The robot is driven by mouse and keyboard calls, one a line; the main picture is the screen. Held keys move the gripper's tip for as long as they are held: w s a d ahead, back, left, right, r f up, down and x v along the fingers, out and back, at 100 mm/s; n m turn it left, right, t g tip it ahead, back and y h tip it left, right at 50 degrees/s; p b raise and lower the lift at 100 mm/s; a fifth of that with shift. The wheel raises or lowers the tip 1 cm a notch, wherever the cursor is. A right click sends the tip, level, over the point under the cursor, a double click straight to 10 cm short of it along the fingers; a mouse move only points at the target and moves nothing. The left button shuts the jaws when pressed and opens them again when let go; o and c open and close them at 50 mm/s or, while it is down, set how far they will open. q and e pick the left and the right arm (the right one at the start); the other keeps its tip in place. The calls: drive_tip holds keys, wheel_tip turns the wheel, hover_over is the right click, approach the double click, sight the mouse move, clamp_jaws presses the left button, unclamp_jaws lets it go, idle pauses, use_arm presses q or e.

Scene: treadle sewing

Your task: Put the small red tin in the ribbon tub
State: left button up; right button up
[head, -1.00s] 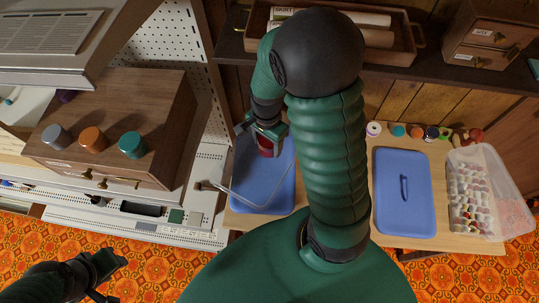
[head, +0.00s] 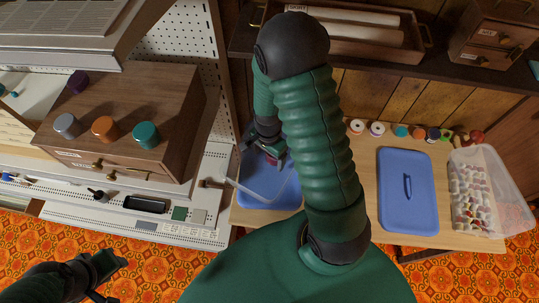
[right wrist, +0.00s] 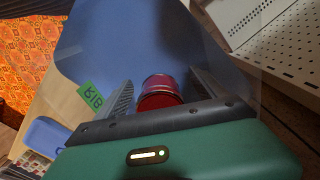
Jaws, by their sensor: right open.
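The small red tin (head: 271,159) is between the fingers of my right gripper (head: 266,151), over the blue floor of a clear-walled tub (head: 262,190). In the right wrist view, the red tin (right wrist: 160,91) stands between the two spread fingers. A green tag reading "RIB" (right wrist: 90,97) is at the side of this tub, the ribbon tub. My right gripper is open; I cannot tell whether either finger touches the tin. The tin's lower part is hidden. My left gripper (head: 112,279) is open and empty at the lower left, above the orange floor.
A blue lid (head: 407,215) with a handle and a clear tub of spools (head: 512,200) are to the right. Several thread spools (head: 377,129) line the table's back. A wooden drawer box (head: 155,100) stands at left. A shelf (head: 440,68) runs along the back.

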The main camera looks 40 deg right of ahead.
drive_tip(key=shift+a+r, duration=0.1)
drive_tip(key=shift+a, duration=0.1)
drive_tip(key=shift+r, duration=0.2)
drive_tip(key=r, duration=0.2)
drive_tip(key=d+r, duration=0.1)
drive_tip(key=r, duration=0.1)
drive_tip(key=d+r, duration=0.1)
drive_tip(key=r, duration=0.2)
drive_tip(key=shift+r+p, duration=0.1)
drive_tip(key=shift+p, duration=0.25)
drive_tip(key=r, duration=0.2)
drive_tip(key=a+r, duration=0.1)
drive_tip(key=r, duration=0.1)
drive_tip(key=shift+s+a, duration=0.1)
use_arm(q)
drive_tip(key=shift+s+d+r, duration=0.15)
drive_tip(key=shift+d+r, duration=0.1)
drive_tip(key=shift+r, duration=0.3)
use_arm(e)
drive_tip(key=s+a+r+n+t, duration=0.1)
drive_tip(key=a+r+n+t, duration=0.1)
drive_tip(key=a+n, duration=0.9)
drive_tip(key=n, duration=0.5)
drive_tip(key=shift+s+a+n+t, duration=0.15)
drive_tip(key=shift+a+n+t, duration=0.15)
drive_tip(key=shift+a, duration=0.05)
